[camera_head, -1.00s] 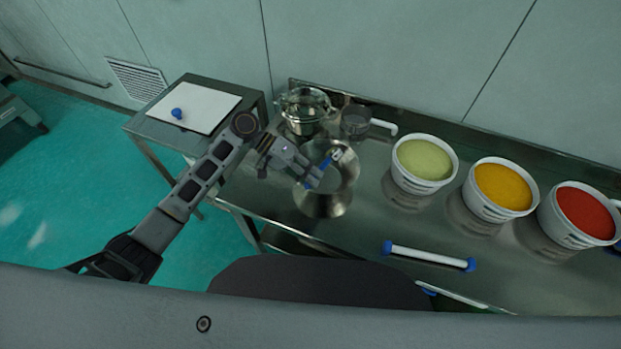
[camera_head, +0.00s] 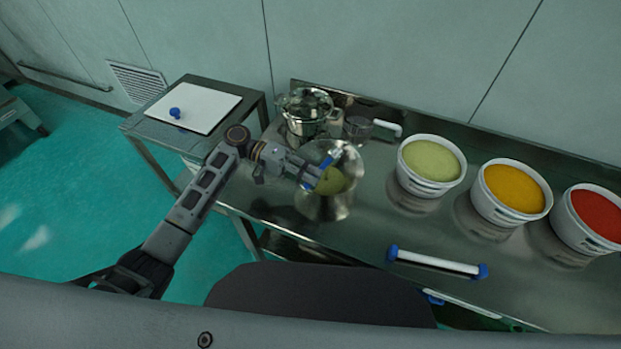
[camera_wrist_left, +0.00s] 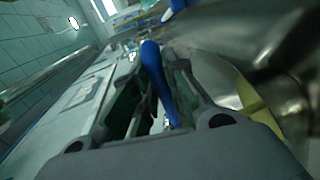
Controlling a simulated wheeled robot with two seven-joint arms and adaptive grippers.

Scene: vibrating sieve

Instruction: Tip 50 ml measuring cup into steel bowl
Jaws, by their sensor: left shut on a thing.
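My left gripper (camera_head: 312,174) is shut on the blue handle of the measuring cup (camera_head: 324,167), over the left side of the steel bowl (camera_head: 343,203). The cup looks tilted, but its scoop is hard to make out. Yellow-green material (camera_head: 331,182) shows in the bowl, beside the fingertips. In the left wrist view, the blue handle (camera_wrist_left: 155,75) runs between my fingers, with the shiny bowl wall (camera_wrist_left: 222,78) beside it and a yellow-green patch (camera_wrist_left: 250,97) near the right edge. My right gripper is out of view.
A steel pot (camera_head: 306,113) and a sieve-like cup (camera_head: 358,129) stand behind the bowl. Tubs of green (camera_head: 432,162), yellow (camera_head: 515,187) and red (camera_head: 598,213) material stand to the right. A blue-ended white roller (camera_head: 437,262) lies at the front. A side table (camera_head: 193,108) stands left.

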